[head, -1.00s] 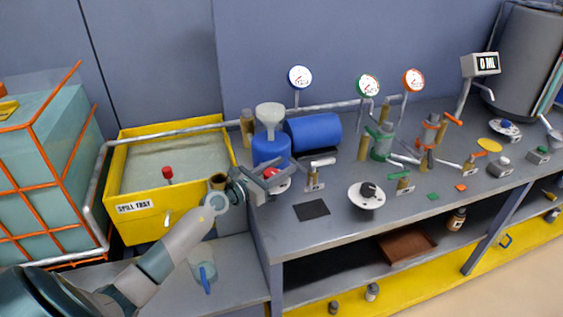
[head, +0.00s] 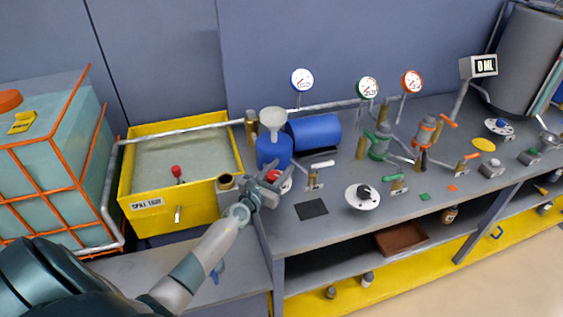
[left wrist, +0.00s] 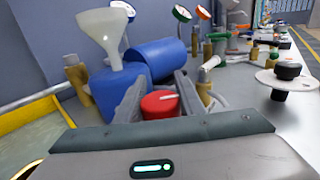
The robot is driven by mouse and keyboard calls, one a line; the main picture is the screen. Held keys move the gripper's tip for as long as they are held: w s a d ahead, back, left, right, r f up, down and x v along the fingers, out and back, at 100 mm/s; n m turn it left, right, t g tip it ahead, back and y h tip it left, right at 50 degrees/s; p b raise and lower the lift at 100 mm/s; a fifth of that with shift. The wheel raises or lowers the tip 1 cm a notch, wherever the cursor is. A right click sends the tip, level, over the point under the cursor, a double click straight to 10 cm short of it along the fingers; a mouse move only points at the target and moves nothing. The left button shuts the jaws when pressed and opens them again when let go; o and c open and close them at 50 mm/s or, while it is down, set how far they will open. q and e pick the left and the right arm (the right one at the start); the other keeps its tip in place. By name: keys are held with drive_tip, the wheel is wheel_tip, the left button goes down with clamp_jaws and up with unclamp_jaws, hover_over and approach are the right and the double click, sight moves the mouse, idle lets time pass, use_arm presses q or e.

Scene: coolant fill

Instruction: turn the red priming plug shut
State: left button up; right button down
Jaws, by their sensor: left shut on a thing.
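The red priming plug (left wrist: 160,104) is a round red knob with a pale mark on top, low in front of the blue pump (left wrist: 118,92) with its pale funnel (left wrist: 103,32). In the head view the red plug (head: 272,176) is partly hidden by my left gripper (head: 269,185), which reaches it from the front left. In the left wrist view the two grey fingers stand on either side of the plug, and the gripper is shut on it. The plug appears seated at the pump; its thread is hidden. My right gripper is not in view.
A brass valve with a white handle (head: 318,164) stands close to the plug's right. A black mat (head: 311,208) leaves some clear bench in front.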

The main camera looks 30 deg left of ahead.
use_arm(q)
drive_tip(key=shift+s+a+n+g+y+p, duration=0.15)
drive_tip(key=shift+a+n+y+p, duration=0.1)
drive_tip(key=shift+n+y+p, duration=0.75)
drive_tip(key=shift+w+a+n+g+y+p, duration=0.2)
drive_tip(key=shift+n+y+p, duration=0.3)
drive_tip(key=shift+y+p, duration=0.85)
drive_tip(key=shift+a, duration=0.1)
drive_tip(key=o, duration=1)
drive_tip(key=shift+o, duration=0.2)
drive_tip(key=shift+s, duration=0.3)
